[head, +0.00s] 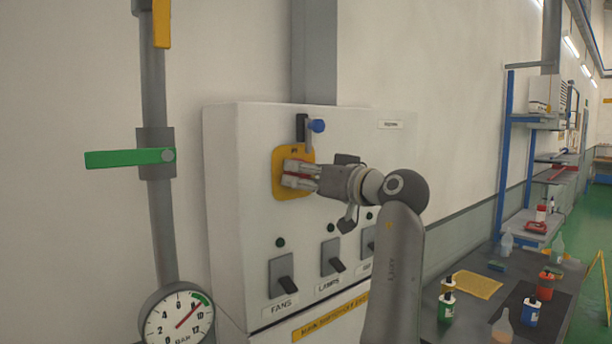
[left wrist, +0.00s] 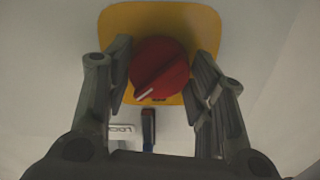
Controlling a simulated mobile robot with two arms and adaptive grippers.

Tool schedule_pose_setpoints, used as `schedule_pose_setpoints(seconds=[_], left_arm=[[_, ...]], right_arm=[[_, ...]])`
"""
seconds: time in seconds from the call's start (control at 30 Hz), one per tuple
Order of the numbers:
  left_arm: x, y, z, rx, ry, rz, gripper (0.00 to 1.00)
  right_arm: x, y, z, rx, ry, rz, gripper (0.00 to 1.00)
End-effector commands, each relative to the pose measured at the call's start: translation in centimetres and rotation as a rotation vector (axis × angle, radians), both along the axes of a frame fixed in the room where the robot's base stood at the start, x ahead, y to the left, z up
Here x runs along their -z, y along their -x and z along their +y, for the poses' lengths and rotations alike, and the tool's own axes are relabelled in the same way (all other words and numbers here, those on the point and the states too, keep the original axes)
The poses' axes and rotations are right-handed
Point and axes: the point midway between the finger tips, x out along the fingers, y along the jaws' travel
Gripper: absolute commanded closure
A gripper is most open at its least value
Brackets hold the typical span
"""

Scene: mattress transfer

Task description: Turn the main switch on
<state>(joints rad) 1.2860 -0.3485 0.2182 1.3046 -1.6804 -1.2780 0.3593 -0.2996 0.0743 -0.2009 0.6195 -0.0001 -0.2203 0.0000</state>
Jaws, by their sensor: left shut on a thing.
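The main switch is a round red knob (left wrist: 160,68) on a yellow plate (head: 279,187), mounted on the white electrical cabinet (head: 235,150). In the left wrist view a white mark on the knob points to the lower left. My left gripper (head: 300,174) is shut on the red knob, with a finger on each side of it (left wrist: 162,80). In the head view the fingers hide most of the knob, and only bits of red show between them. My right gripper is not in view.
Black switches, including FANS (head: 282,276) and LAMPS (head: 331,258), are below. A pipe with a green handle (head: 125,159) and a pressure gauge (head: 178,318) stands left. A bench (head: 483,318) with bottles is right.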

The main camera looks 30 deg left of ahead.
Motion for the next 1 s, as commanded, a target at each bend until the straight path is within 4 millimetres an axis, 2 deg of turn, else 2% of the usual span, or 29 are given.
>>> schedule_pose_setpoints(seconds=[0.6, 1.0], left_arm=[[0.0, 0.1, 0.2, -0.003, -0.179, 0.518, 0.74], [0.0, 0.2, 0.2, -0.002, -0.242, 0.699, 0.74]], right_arm=[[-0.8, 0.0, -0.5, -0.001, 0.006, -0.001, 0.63], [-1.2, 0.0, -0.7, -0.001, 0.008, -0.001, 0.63]])
